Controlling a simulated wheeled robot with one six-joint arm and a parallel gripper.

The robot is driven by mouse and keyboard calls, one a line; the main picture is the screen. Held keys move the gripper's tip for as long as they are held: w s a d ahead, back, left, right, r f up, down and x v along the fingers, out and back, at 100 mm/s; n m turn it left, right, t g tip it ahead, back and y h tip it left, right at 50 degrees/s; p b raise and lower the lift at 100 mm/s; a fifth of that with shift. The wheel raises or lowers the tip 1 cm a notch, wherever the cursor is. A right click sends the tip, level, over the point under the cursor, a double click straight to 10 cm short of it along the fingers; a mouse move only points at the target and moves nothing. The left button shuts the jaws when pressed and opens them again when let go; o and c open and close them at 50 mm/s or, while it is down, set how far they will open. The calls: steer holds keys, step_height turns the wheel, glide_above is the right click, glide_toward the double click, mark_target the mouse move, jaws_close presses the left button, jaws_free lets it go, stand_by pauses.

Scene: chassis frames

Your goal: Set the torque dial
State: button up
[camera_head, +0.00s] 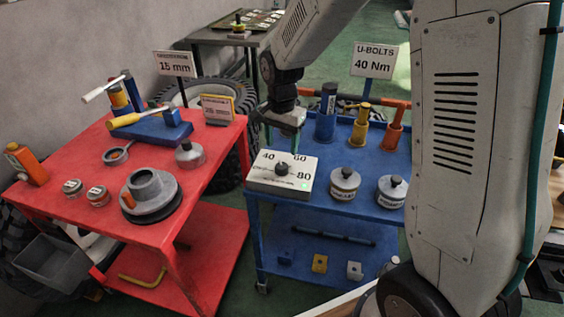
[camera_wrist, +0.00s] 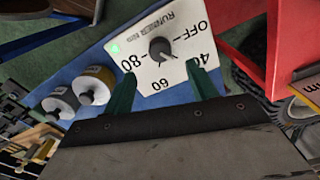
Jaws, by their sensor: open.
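The torque dial box (camera_head: 262,183) is white and sits on the front left of the blue cart. Its face is marked OFF, 40, 60 and 80, with a green light near the 80 corner. A black knob (camera_head: 282,169) stands in the middle of its face. In the wrist view the knob (camera_wrist: 162,49) lies just beyond my fingertips, and I cannot tell its exact setting. My gripper (camera_head: 282,140) is above the rear of the box, open, with green fingers. In the wrist view my gripper (camera_wrist: 161,70) is empty, its fingers apart.
A sign (camera_head: 373,61) reads "U-BOLTS 40 Nm" behind the blue cart (camera_head: 312,205). Two lidded canisters (camera_head: 344,183) stand right of the box. Blue, yellow and orange tools (camera_head: 360,125) stand behind. A red cart (camera_head: 75,222) with several parts is on the left.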

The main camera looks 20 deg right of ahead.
mark_target(282, 165)
step_height(282, 165, down, 8)
steer(key=shift+r, duration=0.2)
steer(key=c, duration=1)
